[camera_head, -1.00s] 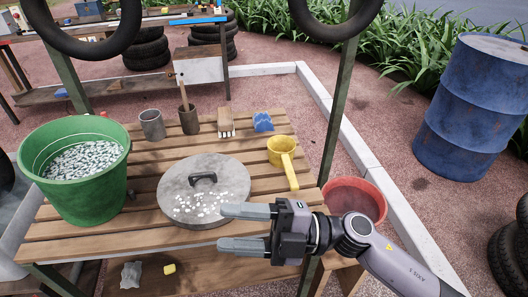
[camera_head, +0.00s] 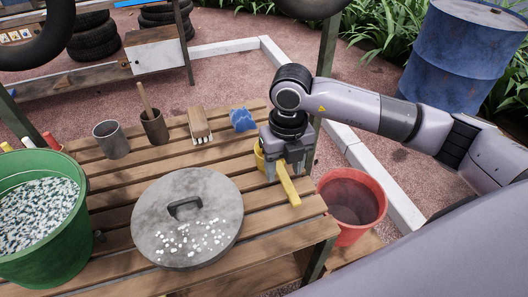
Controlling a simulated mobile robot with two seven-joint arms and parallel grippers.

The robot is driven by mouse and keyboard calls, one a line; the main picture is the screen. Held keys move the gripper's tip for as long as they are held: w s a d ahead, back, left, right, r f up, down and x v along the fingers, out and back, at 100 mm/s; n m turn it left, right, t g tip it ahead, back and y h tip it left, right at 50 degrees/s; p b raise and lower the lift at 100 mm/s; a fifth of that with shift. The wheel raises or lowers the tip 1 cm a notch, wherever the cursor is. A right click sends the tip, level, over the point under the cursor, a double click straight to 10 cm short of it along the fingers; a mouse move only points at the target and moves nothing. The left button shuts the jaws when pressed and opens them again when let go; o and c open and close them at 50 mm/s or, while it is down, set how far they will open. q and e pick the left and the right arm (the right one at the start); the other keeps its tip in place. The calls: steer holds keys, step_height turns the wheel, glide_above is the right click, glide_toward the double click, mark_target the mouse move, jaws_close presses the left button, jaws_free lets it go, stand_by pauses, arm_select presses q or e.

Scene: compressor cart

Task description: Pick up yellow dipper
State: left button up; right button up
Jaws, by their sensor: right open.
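The yellow dipper (camera_head: 288,186) is on the slatted wooden table near its right edge. Its handle points toward the front right, and its cup is mostly hidden behind my right gripper. My right gripper (camera_head: 287,173) points down over the dipper, with its fingers around the handle close to the cup. The fingers are open; I cannot tell whether they touch the handle. My left gripper is not in view.
A round grey lid (camera_head: 200,240) with white pellets lies left of the dipper. A green bucket (camera_head: 45,235) of pellets stands at left. A red bucket (camera_head: 352,205) is beyond the table's right edge. Cups, a brush (camera_head: 199,122) and a blue item (camera_head: 243,119) stand at the back.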

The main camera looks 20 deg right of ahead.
mark_target(284, 175)
steer(key=shift+w+d, duration=0.1)
steer(key=shift+w, duration=0.2)
steer(key=shift+w+f, duration=0.15)
steer(key=f, duration=0.4)
steer(key=f+p, duration=0.1)
steer(key=f, duration=0.1)
steer(key=shift+d+f, duration=0.25)
steer(key=shift+f, duration=0.1)
jaws_close()
